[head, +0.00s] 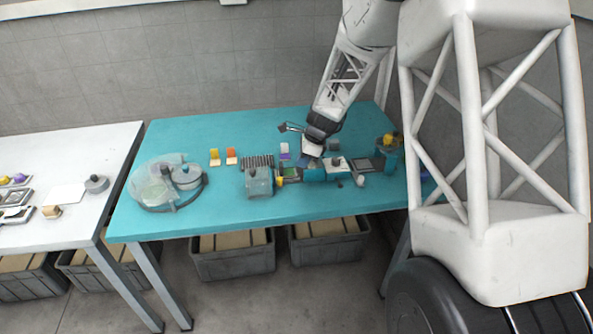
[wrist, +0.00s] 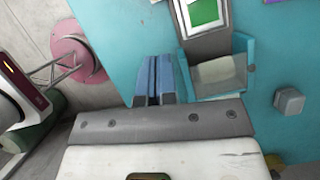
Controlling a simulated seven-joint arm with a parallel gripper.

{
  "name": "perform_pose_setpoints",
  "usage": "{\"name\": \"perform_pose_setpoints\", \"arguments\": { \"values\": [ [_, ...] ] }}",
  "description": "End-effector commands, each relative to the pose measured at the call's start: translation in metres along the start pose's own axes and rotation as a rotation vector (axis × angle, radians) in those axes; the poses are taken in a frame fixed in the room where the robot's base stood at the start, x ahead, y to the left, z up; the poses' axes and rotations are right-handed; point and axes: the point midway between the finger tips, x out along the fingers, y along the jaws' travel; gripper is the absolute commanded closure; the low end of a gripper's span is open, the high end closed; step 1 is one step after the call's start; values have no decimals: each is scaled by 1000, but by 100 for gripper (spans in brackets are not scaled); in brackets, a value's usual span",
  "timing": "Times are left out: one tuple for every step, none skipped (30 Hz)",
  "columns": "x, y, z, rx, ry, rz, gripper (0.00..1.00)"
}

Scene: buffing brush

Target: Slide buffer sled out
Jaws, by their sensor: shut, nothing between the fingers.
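My gripper (head: 312,149) is over the right half of the teal table. In the wrist view its two blue fingers (wrist: 153,80) are together with nothing between them. Right of the fingers is a teal housing (wrist: 249,66) with a grey block (wrist: 220,76) in it, probably the buffer sled. A grey strip carrying a white-framed green plate (wrist: 204,12) runs up from the housing. The fingers look close beside the housing; I cannot tell if they touch it. In the head view the teal housing (head: 314,174) sits below my gripper, beside the green plate (head: 290,172).
A grey knob (wrist: 289,101) stands right of the housing. In the head view a grey box (head: 258,183) stands left, and a round clear-covered device (head: 160,186) farther left. A yellow-topped item (head: 388,140) is at the right. The table's front strip is clear.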

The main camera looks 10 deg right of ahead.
Motion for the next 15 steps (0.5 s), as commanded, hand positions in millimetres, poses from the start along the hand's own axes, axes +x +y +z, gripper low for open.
{"name": "perform_pose_setpoints", "arguments": {
  "values": [
    [-10, 0, 0, 0, 0, -2, 100],
    [-14, 0, 0, 0, 0, -3, 100],
    [-19, 0, 0, -1, 1, -3, 100],
    [-22, -1, 0, -1, 1, -2, 100],
    [-25, 0, 0, -1, 0, -2, 100],
    [-29, 0, 0, -1, 0, -1, 100],
    [-31, 0, 0, -1, 0, -1, 100],
    [-34, 0, 0, -1, 0, -1, 100],
    [-36, 0, 0, -1, 0, -1, 100],
    [-37, 0, 0, -1, 0, -1, 100],
    [-39, 0, 0, -1, 0, -1, 100],
    [-40, 0, 0, -1, 0, -1, 100],
    [-40, 0, 0, -1, 0, -1, 100],
    [-41, 0, 0, -1, 0, -1, 100],
    [-41, 0, 0, -1, 0, -1, 100]
  ]
}}
